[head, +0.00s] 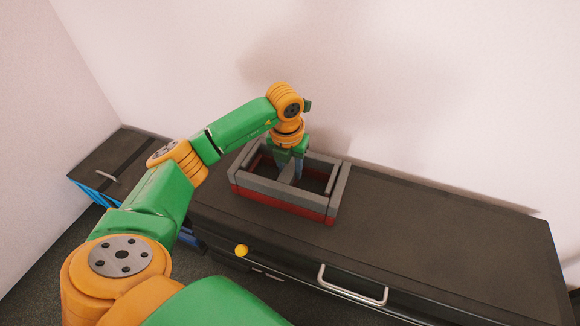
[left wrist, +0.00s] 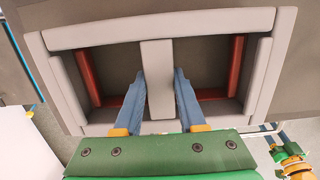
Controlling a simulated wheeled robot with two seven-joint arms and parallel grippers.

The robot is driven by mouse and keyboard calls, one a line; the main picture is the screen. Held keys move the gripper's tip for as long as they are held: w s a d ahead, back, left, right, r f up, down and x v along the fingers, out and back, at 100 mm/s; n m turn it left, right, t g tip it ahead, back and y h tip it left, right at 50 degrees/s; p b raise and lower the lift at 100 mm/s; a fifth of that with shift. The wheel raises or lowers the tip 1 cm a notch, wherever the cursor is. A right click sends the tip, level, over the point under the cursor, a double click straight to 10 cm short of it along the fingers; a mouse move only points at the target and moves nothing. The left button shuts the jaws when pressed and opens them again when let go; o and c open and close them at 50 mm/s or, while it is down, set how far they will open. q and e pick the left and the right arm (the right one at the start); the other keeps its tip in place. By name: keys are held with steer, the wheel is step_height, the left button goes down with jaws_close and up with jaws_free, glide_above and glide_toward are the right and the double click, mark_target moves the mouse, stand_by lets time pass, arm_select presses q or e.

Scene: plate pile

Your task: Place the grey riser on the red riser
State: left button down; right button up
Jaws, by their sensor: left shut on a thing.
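The grey riser (head: 272,188) is an open rectangular frame with a bar across its middle. It sits directly over the red riser (head: 285,204), a similar frame on the dark cabinet top, with their sides nearly lined up. I cannot tell whether a thin gap is left between them. My left gripper (head: 290,172) points down into the frame, shut on the grey riser's middle bar. In the left wrist view the blue fingers (left wrist: 159,82) flank that bar, and the red riser (left wrist: 236,64) shows inside the grey riser (left wrist: 160,27). My right gripper is not in view.
The dark cabinet top (head: 440,228) is clear to the right of the risers. A metal handle (head: 352,288) and a yellow knob (head: 241,250) are on its front. A wall stands close behind. A lower dark surface (head: 110,160) is at the left.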

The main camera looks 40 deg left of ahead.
mark_target(288, 173)
arm_select(q)
steer(key=shift+f, duration=0.1)
steer(key=shift+c, duration=2.4)
jaws_free()
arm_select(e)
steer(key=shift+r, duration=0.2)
arm_select(q)
steer(key=shift+r, duration=0.2)
step_height(288, 173, up, 12)
steer(key=s+p, duration=0.1)
steer(key=p, duration=0.3)
steer(key=shift+s+d+r+p, duration=0.2)
steer(key=shift+r+p, duration=0.05)
steer(key=shift+p, duration=0.05)
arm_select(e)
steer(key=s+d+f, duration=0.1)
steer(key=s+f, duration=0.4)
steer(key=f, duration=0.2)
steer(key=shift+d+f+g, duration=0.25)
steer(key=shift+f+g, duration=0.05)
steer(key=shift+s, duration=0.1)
